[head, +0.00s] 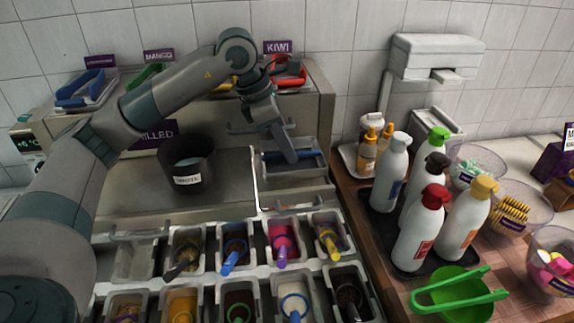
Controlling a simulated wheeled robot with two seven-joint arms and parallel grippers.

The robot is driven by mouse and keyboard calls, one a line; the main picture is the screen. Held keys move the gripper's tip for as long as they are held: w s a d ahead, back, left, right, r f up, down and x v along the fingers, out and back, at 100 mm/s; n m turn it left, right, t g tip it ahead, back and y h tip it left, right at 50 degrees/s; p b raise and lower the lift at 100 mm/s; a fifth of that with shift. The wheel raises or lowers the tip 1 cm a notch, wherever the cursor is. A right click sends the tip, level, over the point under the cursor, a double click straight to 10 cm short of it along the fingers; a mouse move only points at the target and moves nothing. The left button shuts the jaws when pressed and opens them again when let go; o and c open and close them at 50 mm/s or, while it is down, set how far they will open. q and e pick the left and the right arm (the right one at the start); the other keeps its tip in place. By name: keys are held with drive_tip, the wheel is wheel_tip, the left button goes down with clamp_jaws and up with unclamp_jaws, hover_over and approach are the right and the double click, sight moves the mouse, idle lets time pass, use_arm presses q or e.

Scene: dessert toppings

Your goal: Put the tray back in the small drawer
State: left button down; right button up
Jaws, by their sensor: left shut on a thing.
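A grey rectangular tray (307,169) with a dark inside and a blue bar-like item (308,154) across it sits at the small drawer (256,182) below the KIWI label. The drawer is pulled out, with pale rails around the tray. My left gripper (289,154) reaches down over the tray from above and appears shut on it. The exact contact is hidden by the fingers. I cannot tell whether the tray rests fully in the drawer. My right gripper is not in view.
A black pot (187,166) stands left of the drawer. In front, a rack of several topping tubs (236,240) with coloured spoons lies open. On the right, several sauce bottles (422,227) stand on a black tray, beside a green bowl (462,297) with tongs.

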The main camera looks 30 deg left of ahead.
sight(287, 163)
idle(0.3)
use_arm(q)
drive_tip(key=shift+f+b, duration=0.85)
drive_tip(key=shift+f, duration=1.15)
drive_tip(key=shift+f, duration=0.15)
drive_tip(key=c, duration=1.8)
unclamp_jaws()
